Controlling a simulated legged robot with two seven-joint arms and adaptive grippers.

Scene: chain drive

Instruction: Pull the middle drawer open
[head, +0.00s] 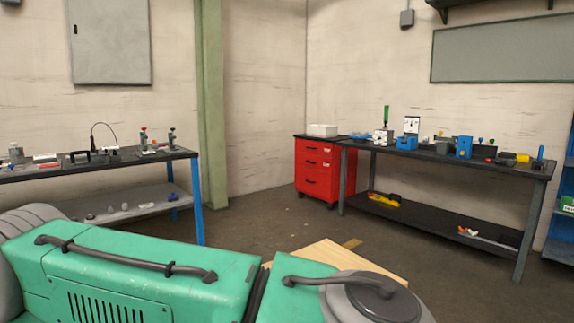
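A red drawer cabinet (318,172) stands on casters by the back wall, at the left end of the right-hand workbench. Its front shows several dark handles one above another. The middle drawer (318,163) looks shut, its front level with the others; at this distance a small gap would not show. A small white label sits at the right of the upper fronts. Neither of my grippers is in view.
A teal housing (150,275) with dark rails fills the near foreground, with a wooden board (345,262) behind it. Workbenches stand left (125,158) and right (520,171), with tools on top. Open floor (262,218) lies before the cabinet. A white box (322,130) is on top.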

